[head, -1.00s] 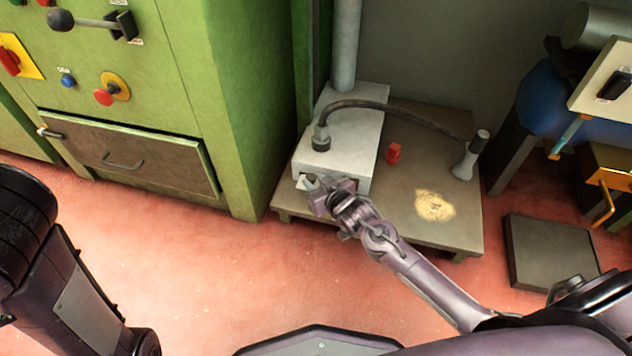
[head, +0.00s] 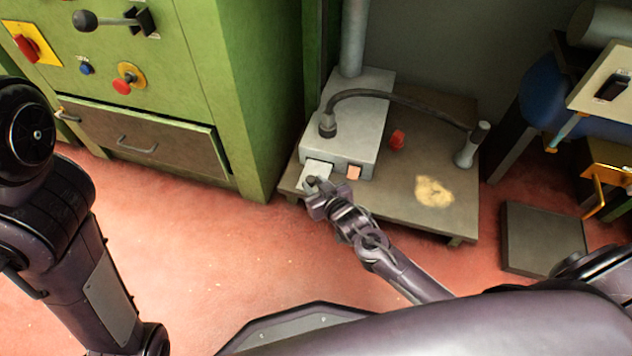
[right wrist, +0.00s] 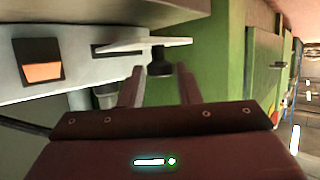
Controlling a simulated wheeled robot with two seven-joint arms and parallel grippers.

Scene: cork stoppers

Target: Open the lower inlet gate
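The pale machine box (head: 358,110) stands on a low brown platform. A flat white plate (head: 318,171), apparently the inlet gate, sticks out from a slot low in its front. It also shows edge-on in the right wrist view (right wrist: 125,46). A dark knob (right wrist: 159,63) is at the plate's outer end. My right gripper (head: 312,186) is at this knob; in the right wrist view its fingers (right wrist: 160,82) stand apart either side of the knob, with visible gaps. The left arm is at the left of the head view; its gripper is out of view.
An orange square (head: 353,172) is on the box front beside the plate. A dark hose (head: 400,95) arches from the box to a grey post (head: 472,145). A red piece (head: 397,139) lies on the platform (head: 415,225). The green cabinet (head: 235,100) is close on the left.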

